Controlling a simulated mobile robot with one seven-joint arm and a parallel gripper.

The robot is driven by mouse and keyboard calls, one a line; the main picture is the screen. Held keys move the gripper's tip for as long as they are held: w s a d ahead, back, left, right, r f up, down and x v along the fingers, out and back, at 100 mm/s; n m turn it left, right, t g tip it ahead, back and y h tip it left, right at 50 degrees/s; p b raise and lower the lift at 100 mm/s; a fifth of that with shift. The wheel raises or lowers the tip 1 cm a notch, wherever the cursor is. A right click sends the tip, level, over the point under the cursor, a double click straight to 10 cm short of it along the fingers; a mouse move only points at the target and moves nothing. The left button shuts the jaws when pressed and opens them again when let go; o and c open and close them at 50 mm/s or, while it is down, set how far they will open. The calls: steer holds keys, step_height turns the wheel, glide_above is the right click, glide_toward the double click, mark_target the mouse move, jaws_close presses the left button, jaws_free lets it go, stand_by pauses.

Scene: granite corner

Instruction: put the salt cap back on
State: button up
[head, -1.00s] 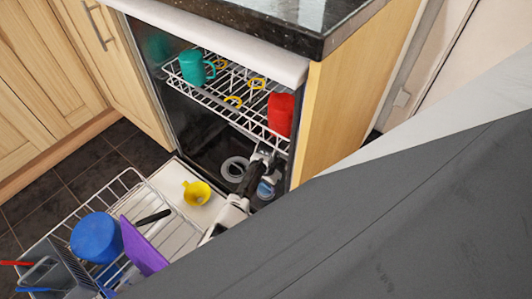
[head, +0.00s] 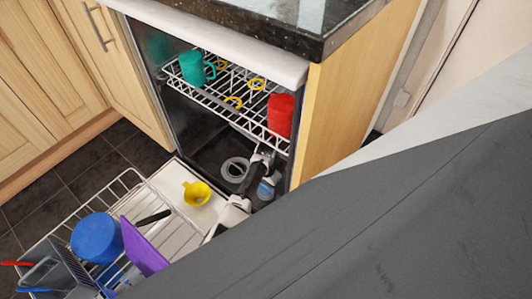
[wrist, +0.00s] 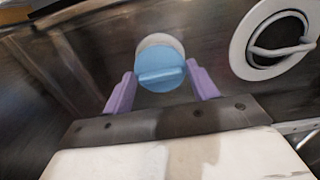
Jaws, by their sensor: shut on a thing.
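The blue salt cap (wrist: 160,70) sits between my gripper's purple fingers in the wrist view, its raised grip bar facing me. My gripper (wrist: 160,84) is shut on it. A pale round rim (wrist: 160,42), apparently the salt opening, shows just beyond the cap's far edge; the cap hides most of it. I cannot tell whether the cap is seated in it or just above. In the head view, the blue cap (head: 265,190) is low at the right of the dishwasher floor, partly behind my arm.
A round filter (wrist: 276,38) lies right of the cap in the wrist view. A yellow funnel (head: 196,193) stands on the open door. The upper rack (head: 215,98), holding a teal mug (head: 192,68) and red cup (head: 281,114), hangs above. The pulled-out lower rack (head: 130,178) holds dishes.

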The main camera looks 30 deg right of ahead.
steer(key=o, duration=1.5)
steer(key=shift+r, duration=0.1)
steer(key=shift+r+p, duration=3.45)
jaws_close()
steer(key=shift+f, duration=0.15)
